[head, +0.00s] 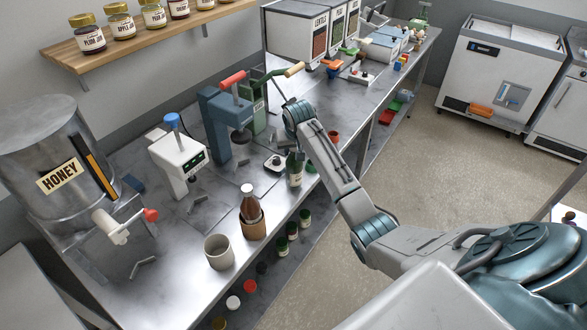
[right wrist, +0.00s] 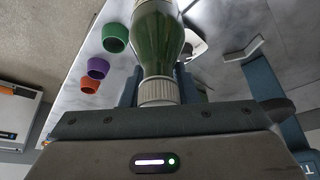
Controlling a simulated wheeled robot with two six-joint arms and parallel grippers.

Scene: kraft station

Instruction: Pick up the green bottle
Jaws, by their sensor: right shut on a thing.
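The green bottle (head: 295,170) stands upright near the front edge of the metal counter (head: 165,255), below my right wrist. In the right wrist view the bottle (right wrist: 158,45) runs away from the camera, its ribbed pale cap towards me. My right gripper (right wrist: 158,92) is shut on the bottle at its cap and neck, one finger on each side. In the head view my right arm hides most of this gripper. I cannot tell whether the bottle's base touches the counter. My left gripper is in neither view.
A small scale (head: 275,163) is beside the green bottle. Green (right wrist: 115,37), purple (right wrist: 97,68) and orange (right wrist: 90,84) cups show close by. Presses stand behind.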

